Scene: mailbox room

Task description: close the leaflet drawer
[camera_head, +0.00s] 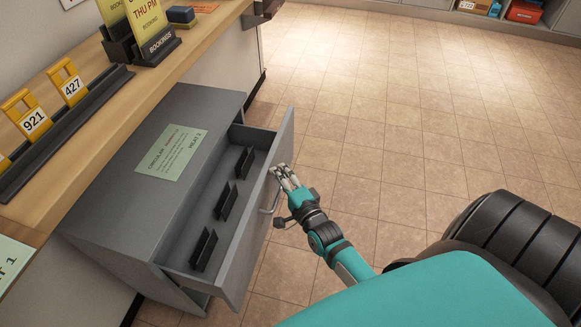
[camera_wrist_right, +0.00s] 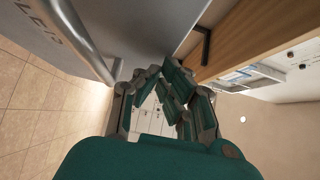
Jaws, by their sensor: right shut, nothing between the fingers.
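The leaflet drawer (camera_head: 246,232) is pulled out of a grey cabinet (camera_head: 107,238) under the wooden counter. Several black dividers stand inside it, and I see no leaflets between them. A metal bar handle (camera_head: 270,199) is on its outer face; it also shows in the wrist view (camera_wrist_right: 78,40). My right gripper (camera_head: 280,170) is shut and empty at the outer side of the drawer front, by the handle's far end. I cannot tell whether its fingertips touch the front. In the wrist view the fingers (camera_wrist_right: 163,76) are close together. My left gripper is not in view.
A green label sheet (camera_head: 171,152) lies on the cabinet top. The counter (camera_head: 105,117) above holds numbered yellow tags (camera_head: 70,84) in a black rack and a bookings leaflet stand (camera_head: 139,45). The tiled floor (camera_head: 390,150) right of the drawer is clear.

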